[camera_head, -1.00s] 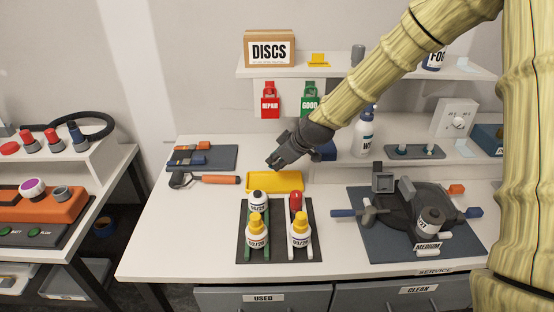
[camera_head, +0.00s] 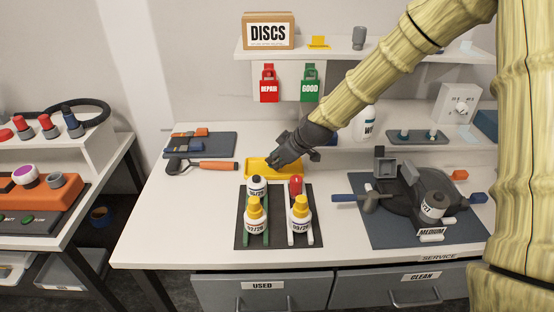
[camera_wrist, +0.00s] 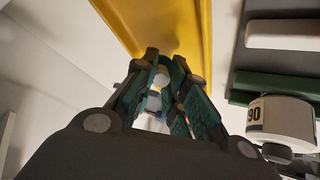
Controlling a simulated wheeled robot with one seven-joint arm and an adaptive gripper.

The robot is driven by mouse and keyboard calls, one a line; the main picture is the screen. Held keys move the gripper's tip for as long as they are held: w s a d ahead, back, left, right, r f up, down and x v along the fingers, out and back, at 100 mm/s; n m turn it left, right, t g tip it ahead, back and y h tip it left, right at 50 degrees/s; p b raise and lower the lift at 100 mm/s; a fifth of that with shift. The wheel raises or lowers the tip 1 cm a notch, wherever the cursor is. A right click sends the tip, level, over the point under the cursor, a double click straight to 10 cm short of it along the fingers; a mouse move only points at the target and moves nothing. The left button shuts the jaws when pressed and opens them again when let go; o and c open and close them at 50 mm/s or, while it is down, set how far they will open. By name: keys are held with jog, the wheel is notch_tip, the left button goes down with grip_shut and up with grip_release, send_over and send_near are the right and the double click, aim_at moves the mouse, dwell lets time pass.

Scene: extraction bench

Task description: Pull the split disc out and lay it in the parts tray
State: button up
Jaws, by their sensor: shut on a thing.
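The yellow parts tray (camera_head: 290,173) lies on the bench behind the bottle rack. My gripper (camera_head: 272,167) is over the tray, pointing down and left, with its fingertips close to the tray. In the wrist view my gripper (camera_wrist: 165,68) is shut on a small pale, rounded thing (camera_wrist: 160,78) between its green-padded fingers. It is probably the split disc, but the fingers hide most of it and no split shows. The tray (camera_wrist: 135,25) fills the upper middle of the wrist view, beyond the fingertips. I cannot tell whether the held thing touches it.
Several bottles, two with yellow caps (camera_head: 254,205), stand in a dark rack (camera_head: 279,240) in front of the tray. An orange-handled tool (camera_head: 212,166) lies left. A round dark device (camera_head: 400,205) on a blue mat (camera_head: 385,235) stands right. Bare bench lies at front left.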

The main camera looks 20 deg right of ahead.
jog(key=shift+f+b, duration=0.3)
jog(key=shift+f, duration=0.2)
jog(key=o, duration=0.8)
jog(key=shift+o, duration=0.2)
jog(key=v, duration=1.2)
